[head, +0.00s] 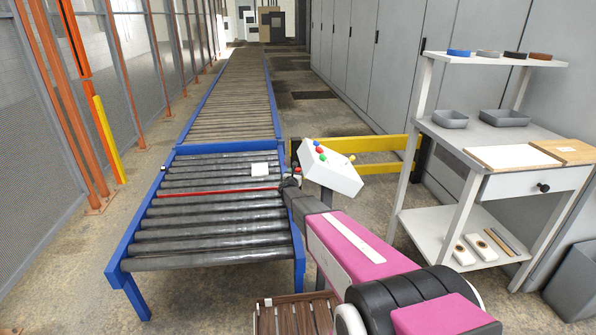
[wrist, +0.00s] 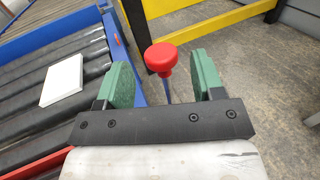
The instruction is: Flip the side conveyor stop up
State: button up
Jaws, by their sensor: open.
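A red knob (wrist: 161,57) on a thin blue stem stands at the right side of the conveyor, beside its blue rail. In the wrist view it lies between the green pads of my gripper (wrist: 165,80), which is open. I see a gap on both sides of the knob. The stem's lower end is hidden behind my gripper. In the head view my gripper (head: 291,183) is at the conveyor's right edge. A red bar (head: 215,193) crosses the near conveyor's rollers (head: 207,222). I cannot tell whether the knob is joined to it.
A white board (head: 260,169) lies on the rollers beyond the red bar. A white control box (head: 330,167) with coloured buttons stands close right of my gripper. A yellow barrier (head: 377,152) is behind it. A shelved workbench (head: 505,140) stands at the right.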

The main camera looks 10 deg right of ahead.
aim_at(297, 171)
jog(key=x, duration=0.4)
jog(key=shift+w, duration=0.1)
jog(key=shift+c, duration=0.3)
grip_shut()
jog(key=shift+r, duration=2.5)
jog(key=shift+o, duration=0.3)
grip_release()
